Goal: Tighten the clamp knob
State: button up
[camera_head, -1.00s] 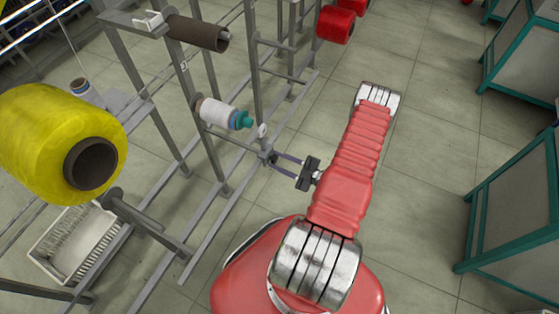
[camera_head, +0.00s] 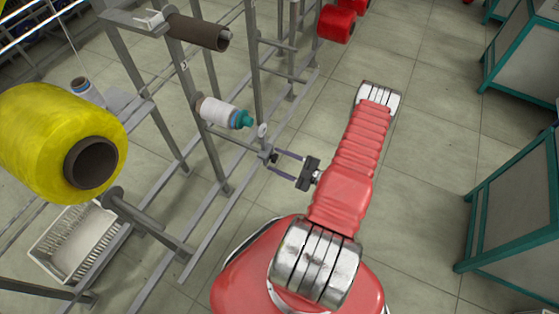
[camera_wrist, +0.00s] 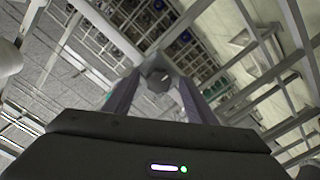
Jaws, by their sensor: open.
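The clamp knob (camera_wrist: 158,80) is a small grey round part seen just past my fingertips in the wrist view. In the head view the clamp knob (camera_head: 267,156) sits on the grey frame, low beside an upright post. My gripper (camera_head: 277,160) reaches it from the right, with its two fingers apart. In the wrist view my gripper (camera_wrist: 157,92) has one finger on each side of the knob. The fingers are open, and I cannot tell whether either tip touches it. My red arm hides part of the floor.
A white bobbin with a teal end (camera_head: 225,113) is on the frame just above the clamp. A brown tube (camera_head: 197,33) and a large yellow spool (camera_head: 50,140) are to the left. Open floor lies right of my arm.

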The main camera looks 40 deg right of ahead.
jog(key=v, duration=1.3)
jog(key=shift+s, duration=0.4)
jog(key=shift+n, duration=0.3)
